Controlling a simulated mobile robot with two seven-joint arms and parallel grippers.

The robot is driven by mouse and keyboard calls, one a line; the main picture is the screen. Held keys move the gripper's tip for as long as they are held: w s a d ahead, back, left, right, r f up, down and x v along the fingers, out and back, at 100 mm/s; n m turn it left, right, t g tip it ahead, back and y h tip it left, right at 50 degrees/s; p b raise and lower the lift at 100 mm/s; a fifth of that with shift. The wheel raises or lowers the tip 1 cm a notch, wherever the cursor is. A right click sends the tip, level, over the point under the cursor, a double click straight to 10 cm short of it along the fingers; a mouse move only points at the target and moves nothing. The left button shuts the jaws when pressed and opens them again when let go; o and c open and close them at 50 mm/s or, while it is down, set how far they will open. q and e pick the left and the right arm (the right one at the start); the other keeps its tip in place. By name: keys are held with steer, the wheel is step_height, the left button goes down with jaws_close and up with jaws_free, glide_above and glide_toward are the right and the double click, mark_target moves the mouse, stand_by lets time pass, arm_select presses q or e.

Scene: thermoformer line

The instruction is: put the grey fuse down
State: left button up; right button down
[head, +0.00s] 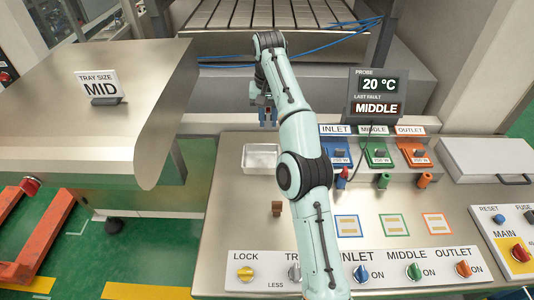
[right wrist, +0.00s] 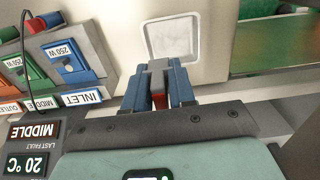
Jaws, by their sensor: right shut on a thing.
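My right gripper (head: 268,117) is above the far side of the console, just beyond a small white tray (head: 261,156). In the right wrist view my right gripper (right wrist: 158,82) has its blue fingers closed around the grey fuse (right wrist: 158,65), whose end shows between the fingertips. A red part also shows between the fingers; I cannot tell what it belongs to. The empty white tray (right wrist: 173,40) lies beyond the fingertips and apart from them. In the head view the fuse cannot be made out. My left gripper is not in view.
Blue, green and orange fuse holders (head: 377,153) stand right of my arm, under the probe display (head: 377,97). A small brown block (head: 277,209) is on the console beside my arm. A row of knobs (head: 414,271) lines the front. A closed lidded box (head: 486,158) is at right.

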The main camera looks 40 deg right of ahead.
steer(key=shift+d+r, duration=0.25)
steer(key=shift+d, duration=0.3)
steer(key=shift+f, duration=0.7)
glide_toward(270, 163)
steer(key=f, duration=0.2)
steer(key=s+a+f, duration=0.1)
steer(key=f, duration=0.1)
steer(key=s+f, duration=0.1)
steer(key=f, duration=0.1)
steer(key=shift+s+a+f, duration=0.1)
steer(key=shift+a+f, duration=0.05)
steer(key=shift+a, duration=0.25)
steer(key=shift+f, duration=0.15)
steer(key=c, duration=0.9)
jaws_free()
steer(key=shift+c, duration=0.2)
step_height(270, 163, up, 12)
